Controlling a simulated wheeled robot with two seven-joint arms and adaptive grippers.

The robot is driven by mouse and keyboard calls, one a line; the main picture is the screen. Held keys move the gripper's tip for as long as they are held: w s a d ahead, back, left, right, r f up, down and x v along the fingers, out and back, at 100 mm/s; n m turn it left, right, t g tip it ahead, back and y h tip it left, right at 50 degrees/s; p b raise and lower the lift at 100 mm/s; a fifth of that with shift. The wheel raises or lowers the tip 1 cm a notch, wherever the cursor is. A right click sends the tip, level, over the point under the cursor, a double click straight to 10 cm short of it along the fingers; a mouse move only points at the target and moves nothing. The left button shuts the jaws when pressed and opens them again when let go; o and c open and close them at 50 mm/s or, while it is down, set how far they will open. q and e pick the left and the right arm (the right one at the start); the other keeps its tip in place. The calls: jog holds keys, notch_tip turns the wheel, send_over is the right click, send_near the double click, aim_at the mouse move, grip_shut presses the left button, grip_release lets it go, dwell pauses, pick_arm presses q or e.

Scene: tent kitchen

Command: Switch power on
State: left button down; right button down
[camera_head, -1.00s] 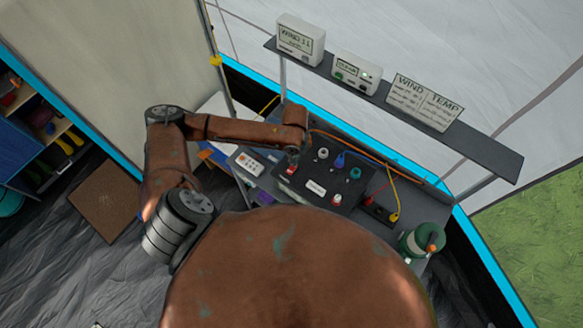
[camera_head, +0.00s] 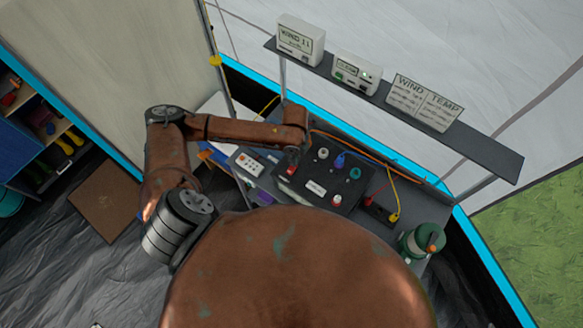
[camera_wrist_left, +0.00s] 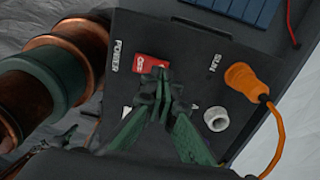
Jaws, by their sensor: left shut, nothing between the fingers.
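The black control box (camera_head: 320,187) stands on the bench in the head view, below the end of my left arm. In the left wrist view its panel carries a red switch (camera_wrist_left: 151,63) beside the word POWER. My left gripper (camera_wrist_left: 158,80) is shut and empty, with its green fingertips right at the near edge of the red switch. I cannot tell whether they touch it. The fingers hide part of the panel. My left gripper also shows small in the head view (camera_head: 292,160). My right gripper is not in view.
An orange plug (camera_wrist_left: 247,85) with a cable sits by the word SUN, near a white knob or socket (camera_wrist_left: 216,119). In the head view, a shelf (camera_head: 470,140) with display boxes runs behind the bench, and a green canister (camera_head: 415,243) stands at its right end.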

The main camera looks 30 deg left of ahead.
pick_arm(q)
jog(key=shift+f+b, duration=0.35)
jog(key=shift+f, duration=0.8)
dwell(0.5)
jog(key=shift+r, duration=0.1)
notch_tip(320, 180, up, 7)
jog(key=p, duration=0.8)
dwell(0.5)
